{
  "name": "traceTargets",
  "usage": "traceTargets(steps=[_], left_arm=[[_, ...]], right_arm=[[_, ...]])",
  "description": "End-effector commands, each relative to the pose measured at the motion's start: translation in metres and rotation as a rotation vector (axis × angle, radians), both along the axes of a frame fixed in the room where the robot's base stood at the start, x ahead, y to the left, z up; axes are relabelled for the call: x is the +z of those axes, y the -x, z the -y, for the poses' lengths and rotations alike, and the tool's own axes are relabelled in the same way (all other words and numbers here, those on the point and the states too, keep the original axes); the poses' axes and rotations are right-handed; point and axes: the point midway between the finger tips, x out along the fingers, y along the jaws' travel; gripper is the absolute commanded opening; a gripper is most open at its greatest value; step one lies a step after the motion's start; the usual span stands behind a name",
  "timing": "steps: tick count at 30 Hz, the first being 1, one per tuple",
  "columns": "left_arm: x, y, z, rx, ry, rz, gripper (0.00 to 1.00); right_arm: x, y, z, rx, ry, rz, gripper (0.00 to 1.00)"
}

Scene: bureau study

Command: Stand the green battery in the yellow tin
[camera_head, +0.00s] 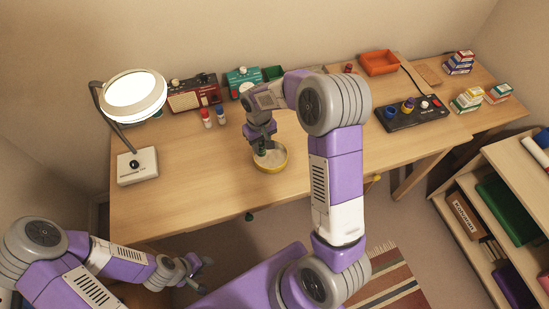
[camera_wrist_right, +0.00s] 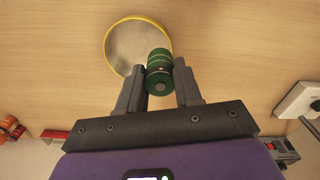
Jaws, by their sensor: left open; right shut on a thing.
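The yellow tin (camera_head: 277,166) stands on the desk in front of my right arm in the head view. It is round and shallow with a yellow rim and grey inside, and it also shows in the right wrist view (camera_wrist_right: 122,47). My right gripper (camera_head: 262,146) is shut on the green battery (camera_wrist_right: 160,75), a dark green cylinder. In the wrist view the battery overlaps the tin's lower right rim; I cannot tell whether it touches the tin. My left gripper (camera_head: 203,276) is open and empty, low at the left, below the desk's front edge.
A magnifier lamp (camera_head: 137,164) stands at the desk's left. Small red and blue bottles (camera_head: 221,115) and a red device (camera_head: 194,94) are behind the tin. A black control panel (camera_head: 411,113) and orange tray (camera_head: 379,63) are to the right. The front left desk is clear.

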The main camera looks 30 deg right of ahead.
Motion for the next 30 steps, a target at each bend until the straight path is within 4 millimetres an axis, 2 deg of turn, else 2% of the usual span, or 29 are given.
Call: traceTargets(steps=[1,3,7,15,21,27,30], left_arm=[[-0.005,0.0,0.0,0.0,0.0,-0.001,0.43],[-0.008,0.0,0.0,0.0,0.0,-0.001,0.43],[-0.011,0.0,0.0,0.0,0.0,-0.001,0.43],[-0.02,0.0,0.0,0.0,0.0,0.0,0.43],[-0.022,0.0,0.0,0.0,0.0,0.0,0.43],[-0.027,0.0,0.0,0.0,0.0,0.0,0.43],[-0.028,0.0,0.0,0.0,0.0,0.0,0.43]], right_arm=[[-0.003,-0.009,0.016,-0.006,0.0,0.003,0.0],[-0.003,-0.016,0.031,-0.002,-0.003,0.002,0.0],[-0.008,-0.021,0.047,0.005,-0.006,-0.001,0.0],[-0.055,-0.021,0.048,0.008,-0.006,-0.002,0.0],[-0.07,-0.022,0.048,0.007,-0.006,0.0,0.0],[-0.098,-0.021,0.048,0.008,-0.006,-0.002,0.0],[-0.101,-0.022,0.048,0.007,-0.006,0.002,0.0]])
